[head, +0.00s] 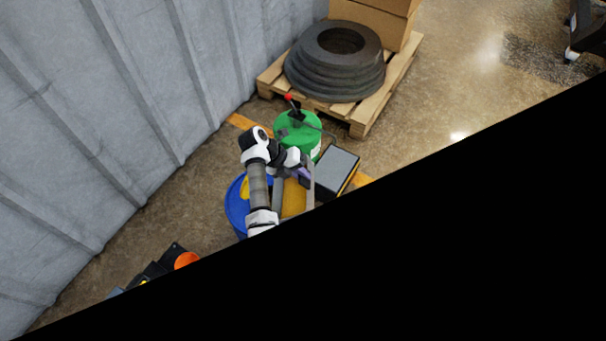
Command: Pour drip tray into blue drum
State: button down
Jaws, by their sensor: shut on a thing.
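The blue drum (234,207) stands below the middle of the head view, partly behind my arm. A bit of yellow shows at its top. The drip tray (311,196) is right beside or over the drum's right side; I cannot tell its exact height. An amber-yellow surface shows inside it, and its lower part is cut off by the black area. My gripper (304,173) is at the tray's far edge and shut on it. My arm hides part of the tray and much of the drum's top.
A green drum (297,129) with a red-knobbed pump stands just behind. A grey-topped box (338,170) is to the right. Black tyre-like rings (336,72) lie on a pallet (365,122). A ribbed grey wall (110,100) bounds the left. Black covers the lower right.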

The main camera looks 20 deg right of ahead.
jog(key=shift+w+a+r+g+h, duration=0.3)
jog(key=shift+w+a+r+h, duration=0.1)
jog(key=shift+a+r+h, duration=0.3)
jog(key=shift+w+a+r+g+h+b, duration=0.15)
jog(key=shift+w+a+r+h+b, duration=0.1)
jog(key=shift+a+h, duration=0.15)
jog(key=shift+w+a+r+g+h+b, duration=0.2)
jog(key=shift+a+h, duration=0.15)
jog(key=shift+a, duration=0.2)
jog(key=shift+w+a+r+g+h+b, duration=0.15)
jog(key=shift+w+a+r+h+b, duration=0.1)
jog(key=shift+a+h, duration=0.15)
dwell(1.5)
